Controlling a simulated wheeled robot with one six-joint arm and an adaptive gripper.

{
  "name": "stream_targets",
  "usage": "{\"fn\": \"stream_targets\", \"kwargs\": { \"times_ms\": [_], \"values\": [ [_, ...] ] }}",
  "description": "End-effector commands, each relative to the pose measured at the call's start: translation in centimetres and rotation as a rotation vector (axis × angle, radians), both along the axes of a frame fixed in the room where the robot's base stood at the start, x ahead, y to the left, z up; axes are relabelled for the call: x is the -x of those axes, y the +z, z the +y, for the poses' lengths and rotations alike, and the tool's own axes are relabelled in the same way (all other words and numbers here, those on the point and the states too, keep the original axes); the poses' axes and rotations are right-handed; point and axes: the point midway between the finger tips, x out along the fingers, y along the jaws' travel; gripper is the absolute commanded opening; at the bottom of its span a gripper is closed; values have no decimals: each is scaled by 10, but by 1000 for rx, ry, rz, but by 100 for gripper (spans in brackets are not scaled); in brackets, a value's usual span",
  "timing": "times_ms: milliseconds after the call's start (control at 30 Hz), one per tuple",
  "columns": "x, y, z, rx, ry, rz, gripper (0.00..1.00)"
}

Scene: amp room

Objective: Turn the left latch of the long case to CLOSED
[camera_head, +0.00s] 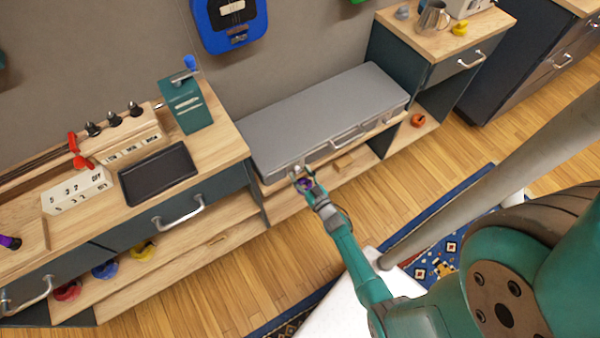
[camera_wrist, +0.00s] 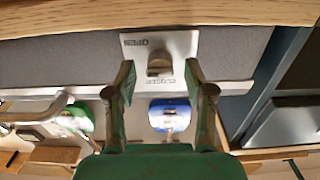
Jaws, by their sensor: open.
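The long grey case (camera_head: 320,115) lies shut on a low wooden shelf in the head view. Its front face (camera_wrist: 60,60) spans the wrist view, which looks upside down. The left latch is a metal plate with a small knob (camera_wrist: 160,62), marked OPEN on one side and CLOSED on the other. The knob sits between the two words; its exact turn is hard to tell. My gripper (camera_head: 303,182) is at the case's front left corner. In the wrist view its open fingers (camera_wrist: 159,75) stand either side of the knob; I cannot tell whether they touch it.
The case's handle (camera_head: 350,132) is to the right of the latch. The wooden shelf edge (camera_wrist: 150,12) runs close by the latch. A workbench with a black tray (camera_head: 158,174) stands to the left, a cabinet (camera_head: 450,70) to the right.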

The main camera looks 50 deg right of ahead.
Motion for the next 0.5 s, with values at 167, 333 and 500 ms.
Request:
{"fn": "stream_targets", "kwargs": {
  "times_ms": [167,333,500],
  "values": [
    [-8,0,-2,-1,0,-1,54],
    [-8,0,-2,-1,0,0,54],
    [-8,0,-2,0,0,0,31]
  ]
}}
